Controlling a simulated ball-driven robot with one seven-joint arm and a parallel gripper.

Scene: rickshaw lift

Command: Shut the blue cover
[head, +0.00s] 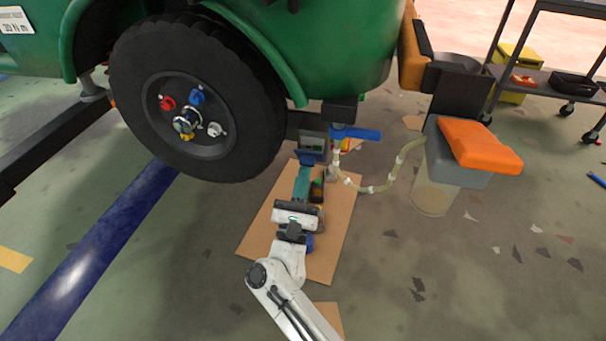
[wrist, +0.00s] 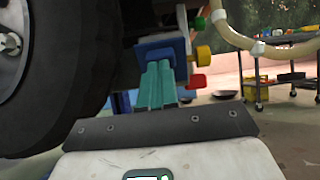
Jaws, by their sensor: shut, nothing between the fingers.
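A blue flap, which looks like the blue cover (head: 308,156), hangs at the lower front of a small grey box (head: 313,139) with a dark display, under the green vehicle. It also shows in the wrist view as a blue piece (wrist: 150,50) just beyond my fingertips. My gripper (head: 303,168) has teal fingers, shut and empty, reaching up to the flap. In the wrist view my gripper (wrist: 159,68) overlaps the flap's lower edge; I cannot tell whether they touch. The flap looks open, tilted outward. My fingers hide part of it.
A blue lever (head: 358,134) sticks out right of the box, with a pale hose (head: 375,188) running to a container (head: 435,190). The large black wheel (head: 195,100) is close on the left. A cardboard sheet (head: 338,235) lies below. Floor at the right is mostly clear.

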